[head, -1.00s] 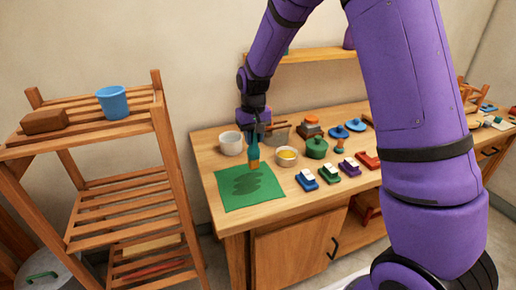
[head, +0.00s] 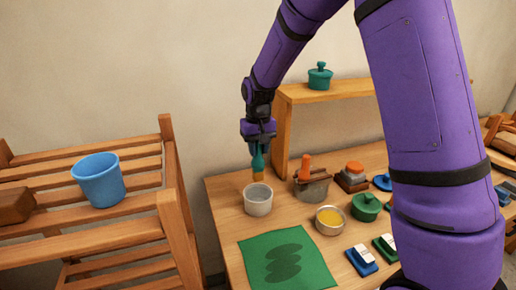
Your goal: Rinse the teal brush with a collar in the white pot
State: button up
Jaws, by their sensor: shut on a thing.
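The teal brush (head: 258,163) hangs bristles down from my gripper (head: 258,146), which is shut on it. Its lower end is orange-tan, and the collar is hard to make out at this size. The white pot (head: 258,199) stands on the table right below the brush.
A green sheet with dark smears (head: 287,260) lies in front of the pot. A wooden shelf (head: 330,90) rises behind.

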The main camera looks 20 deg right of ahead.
aim_at(258, 167)
jog(key=shift+f, duration=3.5)
jog(key=shift+r, duration=3.55)
